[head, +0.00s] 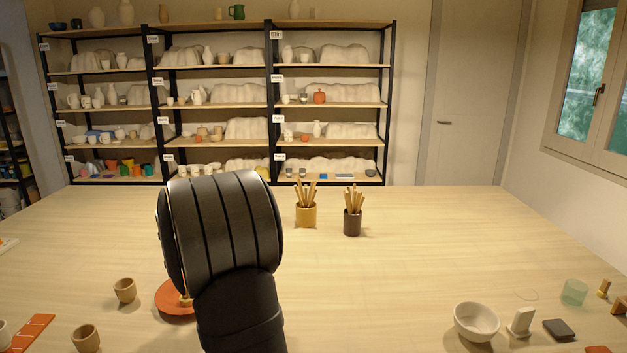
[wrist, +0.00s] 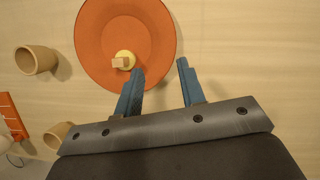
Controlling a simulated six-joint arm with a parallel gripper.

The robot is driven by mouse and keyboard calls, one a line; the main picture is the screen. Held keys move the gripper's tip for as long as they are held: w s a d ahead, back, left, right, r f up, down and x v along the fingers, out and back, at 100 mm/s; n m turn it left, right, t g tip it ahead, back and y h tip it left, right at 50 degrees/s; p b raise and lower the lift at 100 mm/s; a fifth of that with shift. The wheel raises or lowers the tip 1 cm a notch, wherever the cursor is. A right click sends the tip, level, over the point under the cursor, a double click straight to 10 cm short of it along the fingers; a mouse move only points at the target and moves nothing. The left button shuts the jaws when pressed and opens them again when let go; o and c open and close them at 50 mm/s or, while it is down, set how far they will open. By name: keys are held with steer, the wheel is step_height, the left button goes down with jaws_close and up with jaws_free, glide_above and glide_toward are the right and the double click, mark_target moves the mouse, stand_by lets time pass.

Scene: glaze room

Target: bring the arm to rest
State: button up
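My gripper (wrist: 160,75) shows in the wrist view with its two blue fingers apart and nothing between them. It is above the table, near the edge of a round orange disc (wrist: 100,50). On the disc sits a small yellowish round piece with a pale block (wrist: 121,62), just left of the left fingertip. In the head view my dark arm stands at centre left and hides the fingers and much of the orange disc (head: 172,303).
Two tan cups (head: 125,290) (head: 86,338) stand left of the disc. Two pots of wooden tools (head: 306,214) (head: 352,222) stand farther back. A white bowl (head: 476,322), a dark block (head: 559,329) and a greenish glass (head: 574,292) are at right. The table's middle right is clear.

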steer(key=w+d+r+m+h, duration=0.1)
steer(key=w+d+m, duration=0.3)
steer(key=d, duration=1.2)
steer(key=w+d+r+m+h, duration=0.15)
steer(key=w+d, duration=0.55)
steer(key=d, duration=1)
steer(key=s+d+m+h, duration=0.1)
steer(key=d+m, duration=0.2)
steer(key=d, duration=1.1)
steer(key=s+d+m+g, duration=0.1)
steer(key=s+d+m, duration=0.1)
steer(key=d, duration=1.1)
steer(key=shift+d+m+h, duration=0.35)
steer(key=shift+m, duration=0.2)
